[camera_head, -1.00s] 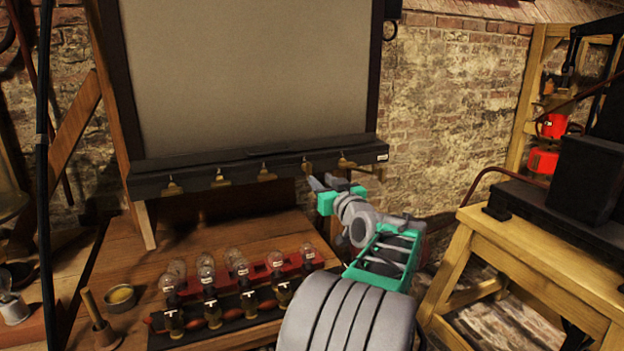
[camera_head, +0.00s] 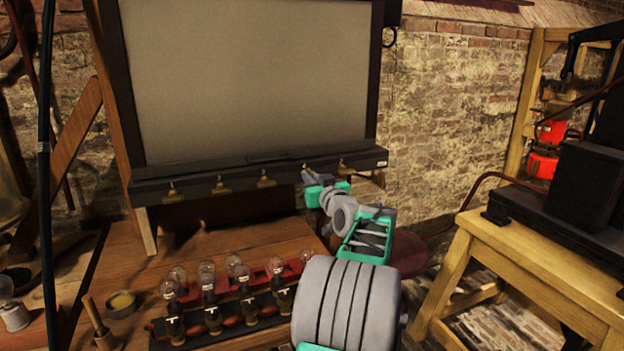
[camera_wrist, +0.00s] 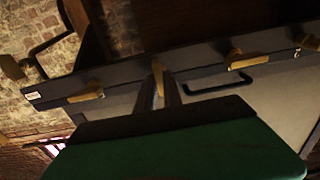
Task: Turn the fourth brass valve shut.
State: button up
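A row of brass valves runs along the dark rail (camera_head: 200,172) under the big grey panel. From the left in the head view they are the first (camera_head: 171,191), second (camera_head: 221,186), third (camera_head: 266,182), fourth, and fifth (camera_head: 344,168). My gripper (camera_head: 310,178) is at the fourth valve and mostly hides it there. In the wrist view, the fourth valve's lever (camera_wrist: 157,72) stands between my two close-set fingers (camera_wrist: 159,92), which look shut on it. This lever appears narrow and upright, crosswise to the wider-looking levers of the fifth (camera_wrist: 86,95) and third (camera_wrist: 240,61).
Glass-topped jars (camera_head: 208,280) stand in a rack on the wooden bench (camera_head: 130,262) below. A wooden stand (camera_head: 520,265) with a dark machine is at the right. A dark handle (camera_wrist: 235,87) juts near the rail. Brick wall shows between rail and stand.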

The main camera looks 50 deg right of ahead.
grip_shut()
